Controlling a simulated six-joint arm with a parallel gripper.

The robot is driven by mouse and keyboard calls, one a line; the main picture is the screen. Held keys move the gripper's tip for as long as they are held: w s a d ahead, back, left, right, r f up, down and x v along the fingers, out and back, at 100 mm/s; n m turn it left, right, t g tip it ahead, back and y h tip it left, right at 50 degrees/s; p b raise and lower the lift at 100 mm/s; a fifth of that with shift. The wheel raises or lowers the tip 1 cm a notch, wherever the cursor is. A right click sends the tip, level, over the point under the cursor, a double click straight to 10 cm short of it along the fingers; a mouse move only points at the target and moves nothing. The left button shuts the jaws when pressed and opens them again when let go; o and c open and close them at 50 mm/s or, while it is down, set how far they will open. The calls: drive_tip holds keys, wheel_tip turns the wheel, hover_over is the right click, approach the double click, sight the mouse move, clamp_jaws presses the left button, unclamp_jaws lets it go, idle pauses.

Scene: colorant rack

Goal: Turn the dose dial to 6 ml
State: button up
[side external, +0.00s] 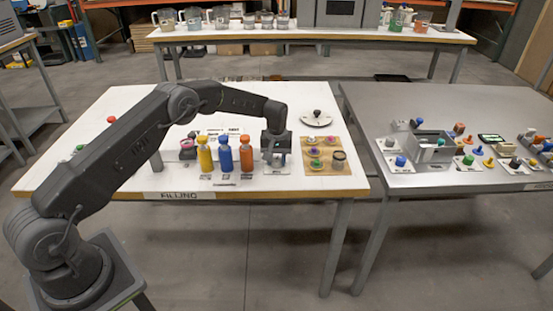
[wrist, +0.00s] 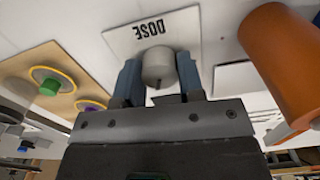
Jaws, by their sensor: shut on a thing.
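In the side view my gripper (side external: 275,145) points down at the front of the white filling table, just right of the orange bottle (side external: 246,158). There the dial is hidden by the gripper. I cannot read any ml marks or which value the pointer shows.
The orange bottle stands close beside the gripper, with blue (side external: 225,156) and yellow (side external: 205,154) bottles further left. A round plate with a black knob (side external: 317,116) is behind.

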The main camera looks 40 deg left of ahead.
sight(277, 159)
drive_tip(key=shift+m, duration=0.3)
drive_tip(key=m, duration=0.2)
drive_tip(key=shift+m, duration=2.3)
drive_tip(key=o, duration=0.9)
drive_tip(key=shift+r, duration=0.1)
wheel_tip(277, 159, up, 14)
drive_tip(key=shift+f, duration=0.15)
